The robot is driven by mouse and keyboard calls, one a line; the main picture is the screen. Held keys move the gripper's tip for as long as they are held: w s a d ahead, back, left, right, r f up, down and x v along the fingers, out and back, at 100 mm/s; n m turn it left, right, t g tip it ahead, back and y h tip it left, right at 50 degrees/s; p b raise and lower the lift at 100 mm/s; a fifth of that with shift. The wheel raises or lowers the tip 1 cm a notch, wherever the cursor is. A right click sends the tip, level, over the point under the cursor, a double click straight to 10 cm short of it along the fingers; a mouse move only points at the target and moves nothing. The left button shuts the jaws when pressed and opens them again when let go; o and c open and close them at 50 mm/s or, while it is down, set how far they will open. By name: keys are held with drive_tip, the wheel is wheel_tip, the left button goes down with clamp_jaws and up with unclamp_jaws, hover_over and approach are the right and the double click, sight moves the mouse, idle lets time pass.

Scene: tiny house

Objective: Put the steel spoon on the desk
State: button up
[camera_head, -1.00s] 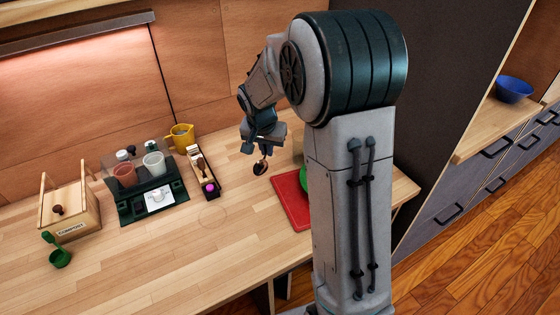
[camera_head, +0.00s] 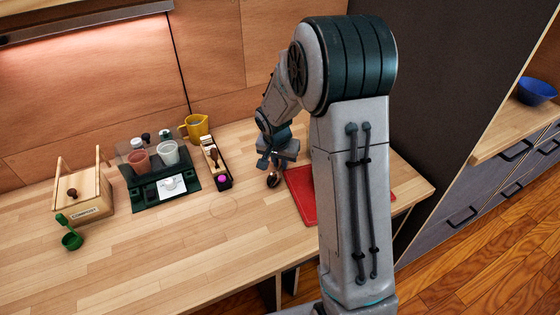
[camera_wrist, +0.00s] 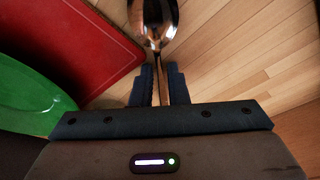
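The steel spoon (camera_wrist: 152,22) shows in the wrist view, its shiny bowl pointing away from my gripper (camera_wrist: 160,88). My gripper's two fingers are closed on the spoon's handle. In the head view, my gripper (camera_head: 275,160) is above the wooden desk (camera_head: 150,262), with the spoon (camera_head: 272,181) hanging below it, bowl down. I cannot tell whether the bowl touches the desk.
A red board (camera_head: 301,196) lies right of the spoon, with a green plate (camera_wrist: 25,90) on it in the wrist view. A narrow tray (camera_head: 212,160), a dark green tray (camera_head: 152,191) with cups, a yellow mug (camera_head: 196,127), a wooden box (camera_head: 85,198) and a green scoop (camera_head: 71,240) stand left. The front middle is clear.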

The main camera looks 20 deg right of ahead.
drive_tip(key=shift+r, duration=0.2)
drive_tip(key=shift+r, duration=0.25)
drive_tip(key=p+v, duration=0.1)
drive_tip(key=v, duration=1)
drive_tip(key=s+r+n+y, duration=0.1)
drive_tip(key=s+r+n, duration=0.1)
drive_tip(key=s, duration=0.9)
drive_tip(key=s+r+n, duration=0.2)
drive_tip(key=s+n, duration=0.2)
drive_tip(key=s, duration=0.8)
drive_tip(key=shift+a+n+y, duration=0.3)
drive_tip(key=shift+a+y, duration=0.1)
drive_tip(key=shift+a, duration=0.1)
drive_tip(key=shift+r, duration=0.2)
drive_tip(key=w+p+v, duration=0.1)
drive_tip(key=p+v, duration=0.5)
drive_tip(key=shift+w, duration=0.2)
drive_tip(key=shift+d+r, duration=0.1)
